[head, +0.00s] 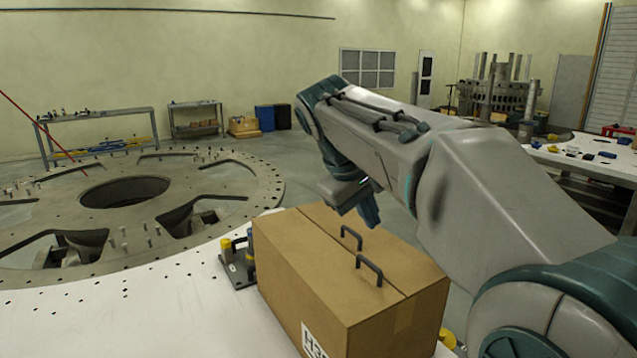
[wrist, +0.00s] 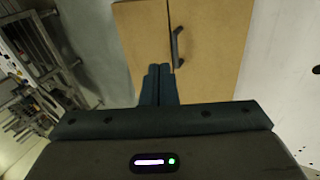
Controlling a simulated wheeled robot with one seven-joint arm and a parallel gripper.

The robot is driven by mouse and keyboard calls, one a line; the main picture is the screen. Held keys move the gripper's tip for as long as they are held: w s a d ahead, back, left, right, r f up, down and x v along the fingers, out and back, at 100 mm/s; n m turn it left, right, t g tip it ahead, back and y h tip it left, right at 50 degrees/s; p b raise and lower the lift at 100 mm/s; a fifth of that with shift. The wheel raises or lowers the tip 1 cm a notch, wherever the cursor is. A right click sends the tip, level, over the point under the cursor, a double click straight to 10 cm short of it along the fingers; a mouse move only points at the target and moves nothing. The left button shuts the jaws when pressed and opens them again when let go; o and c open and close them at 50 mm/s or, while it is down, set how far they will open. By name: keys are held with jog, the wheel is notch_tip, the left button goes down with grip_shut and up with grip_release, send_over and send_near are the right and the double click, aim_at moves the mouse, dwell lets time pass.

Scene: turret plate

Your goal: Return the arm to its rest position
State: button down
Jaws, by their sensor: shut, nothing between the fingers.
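My arm (head: 375,135) reaches in from the right in the head view, with its elbow raised and its wrist bent down. My gripper (head: 368,215) hangs above the far right side of a cardboard box (head: 310,270). In the wrist view my gripper (wrist: 160,70) has its two fingers together with nothing between them. The box (wrist: 215,40) lies beyond the fingertips, with one dark handle (wrist: 177,48) just right of them. The gripper looks apart from the box, though the exact gap is hard to tell.
The box has two dark handles (head: 360,255) on top and stands on a white table (head: 180,305). A small fixture (head: 235,262) with yellow parts sits left of it. A large round turret plate (head: 225,175) lies at the left. A white bench (head: 590,155) is at the right.

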jog(key=s+d+f+m+y, duration=0.2)
jog(key=s+f, duration=0.8)
jog(key=s+d+f+m+y+b, duration=0.1)
jog(key=s+d+f+m+y, duration=0.1)
jog(key=s+f, duration=0.7)
notch_tip(320, 180, down, 2)
jog(key=shift+s+d+f+m+t, duration=0.25)
jog(key=shift+s+m+t, duration=0.15)
jog(key=shift+m, duration=0.4)
